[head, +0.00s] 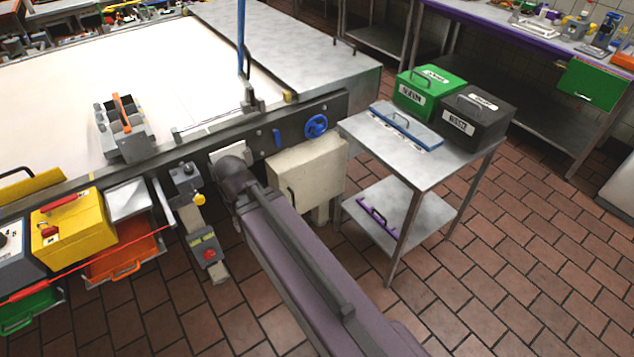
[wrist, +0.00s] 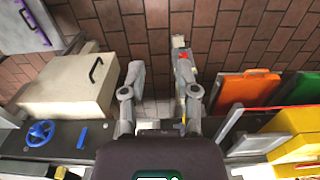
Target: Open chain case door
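The chain case appears to be the cream box (head: 318,172) under the machine's edge, with a dark handle (head: 292,197) on its front. In the wrist view the cream box (wrist: 60,88) is at the left, its black handle (wrist: 96,70) near its right side. The door looks shut. My gripper (wrist: 160,72) is open and empty, its two fingers apart, to the right of the box and not touching the handle. In the head view my arm hides the gripper and overlaps the box's lower left.
A blue handwheel (head: 316,126) is above the box. A control post with a red button (head: 208,254) stands left of my arm. A metal cart (head: 455,165) stands close at the right. Orange (head: 122,258) and green (head: 30,312) bins are at the left. Tiled floor is open in front.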

